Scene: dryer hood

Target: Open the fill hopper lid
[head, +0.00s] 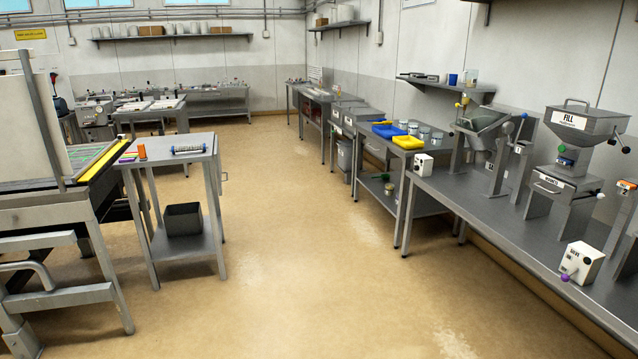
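The fill hopper (571,137) is a grey metal funnel with a label reading FILL, on a stand on the long bench at the right. Its flat lid (583,115) lies over the top and looks shut, with a raised bar handle (576,101) on it. Below the hopper is a grey box (566,180) with a white label and a small handle. Neither of my grippers shows in the head view, so their state and distance from the lid are not visible.
The grey bench (480,210) runs along the right wall, with a white box with a purple knob (581,263) near its front edge. Another tilted metal machine (483,118) stands left of the hopper. A small table (150,158) stands left. The tan floor (320,250) between is clear.

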